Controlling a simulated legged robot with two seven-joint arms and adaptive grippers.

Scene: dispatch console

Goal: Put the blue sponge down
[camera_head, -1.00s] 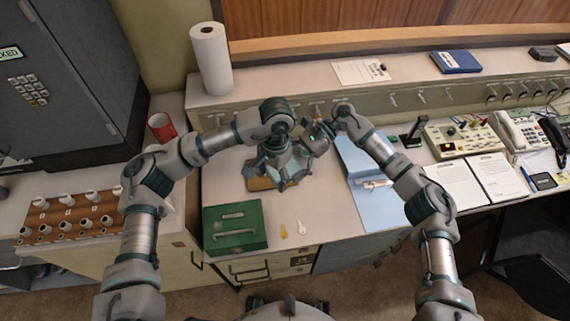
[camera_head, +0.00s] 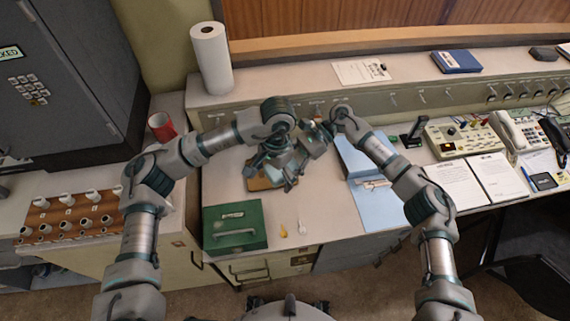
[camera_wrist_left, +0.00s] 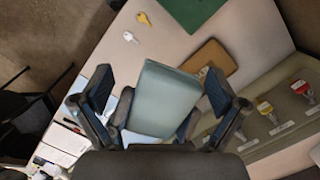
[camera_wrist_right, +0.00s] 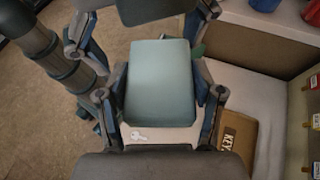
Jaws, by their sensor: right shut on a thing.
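The blue sponge, a grey-blue block, shows in the left wrist view (camera_wrist_left: 162,98) and in the right wrist view (camera_wrist_right: 158,80). My right gripper (camera_wrist_right: 160,94) is shut on it, one finger on each side, and holds it above the desk. My left gripper (camera_wrist_left: 160,80) is open, its fingers spread on both sides of the sponge with gaps between. In the head view the two grippers crowd together over the desk, and I cannot make out the sponge behind them.
A brown key box or board (camera_head: 258,184) lies under the grippers. A green box (camera_head: 235,226), a yellow key (camera_head: 284,231) and a silver key (camera_head: 301,227) lie in front. A blue folder (camera_head: 372,205) lies right. Bare desk (camera_head: 325,215) shows between the keys and folder.

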